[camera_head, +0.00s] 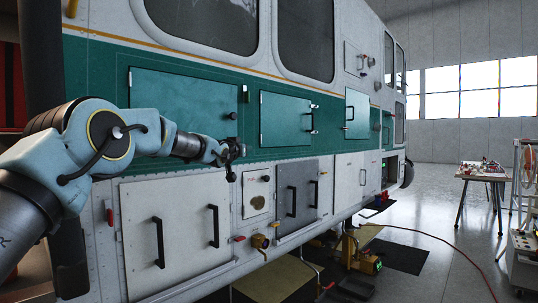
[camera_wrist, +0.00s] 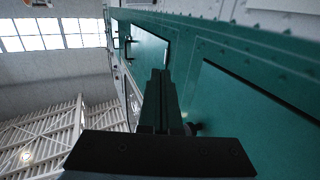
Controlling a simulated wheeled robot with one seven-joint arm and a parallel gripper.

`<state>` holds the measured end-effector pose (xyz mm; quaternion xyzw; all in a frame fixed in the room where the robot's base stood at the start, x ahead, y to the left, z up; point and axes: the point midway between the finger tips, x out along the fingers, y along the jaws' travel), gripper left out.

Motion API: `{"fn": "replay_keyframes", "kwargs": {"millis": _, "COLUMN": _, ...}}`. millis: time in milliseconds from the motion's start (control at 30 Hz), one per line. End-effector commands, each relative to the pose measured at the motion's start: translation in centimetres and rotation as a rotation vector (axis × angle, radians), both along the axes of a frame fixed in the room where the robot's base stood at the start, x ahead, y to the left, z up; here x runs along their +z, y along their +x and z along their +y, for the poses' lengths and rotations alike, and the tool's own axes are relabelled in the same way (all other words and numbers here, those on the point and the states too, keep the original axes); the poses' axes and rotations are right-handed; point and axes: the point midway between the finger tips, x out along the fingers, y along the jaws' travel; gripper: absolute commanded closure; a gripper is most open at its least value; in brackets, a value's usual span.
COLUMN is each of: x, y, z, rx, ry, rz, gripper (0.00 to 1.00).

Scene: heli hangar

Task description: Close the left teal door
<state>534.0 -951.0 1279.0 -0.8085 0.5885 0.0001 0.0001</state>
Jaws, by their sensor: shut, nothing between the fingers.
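The left teal door (camera_head: 180,100) is a wide panel in the green band of the white aircraft side. It looks nearly flush with the wall, but I cannot tell if it is fully closed. A black latch (camera_head: 245,93) sits by its upper right corner. My gripper (camera_head: 235,150) is shut and empty, near the door's lower right corner; contact cannot be told. In the wrist view my shut fingers (camera_wrist: 163,85) point along the green wall. A large teal panel (camera_wrist: 260,115) with a dark edge lies right of them, likely the same door.
A middle teal door (camera_head: 285,120) with a handle is right of my gripper, and another teal door (camera_head: 357,115) is farther along. White panels with black handles (camera_head: 158,242) lie below. A table (camera_head: 482,174) stands far right; a red hose (camera_head: 450,246) crosses the floor.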

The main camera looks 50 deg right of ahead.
Motion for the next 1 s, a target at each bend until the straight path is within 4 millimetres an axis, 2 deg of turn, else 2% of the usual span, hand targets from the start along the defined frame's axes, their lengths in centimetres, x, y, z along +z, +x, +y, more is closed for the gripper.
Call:
{"fn": "replay_keyframes", "kwargs": {"millis": 533, "x": -0.3, "y": -8.7, "z": 1.0, "rx": -0.001, "ry": -0.001, "rz": -0.001, "gripper": 1.00}}
{"fn": "replay_keyframes", "kwargs": {"millis": 700, "x": 0.0, "y": -9.8, "z": 1.2, "rx": 0.001, "ry": -0.001, "rz": -0.001, "gripper": 1.00}}
{"fn": "replay_keyframes", "kwargs": {"millis": 1000, "x": 0.0, "y": -9.9, "z": 1.3, "rx": 0.002, "ry": 0.000, "rz": 0.000, "gripper": 1.00}}
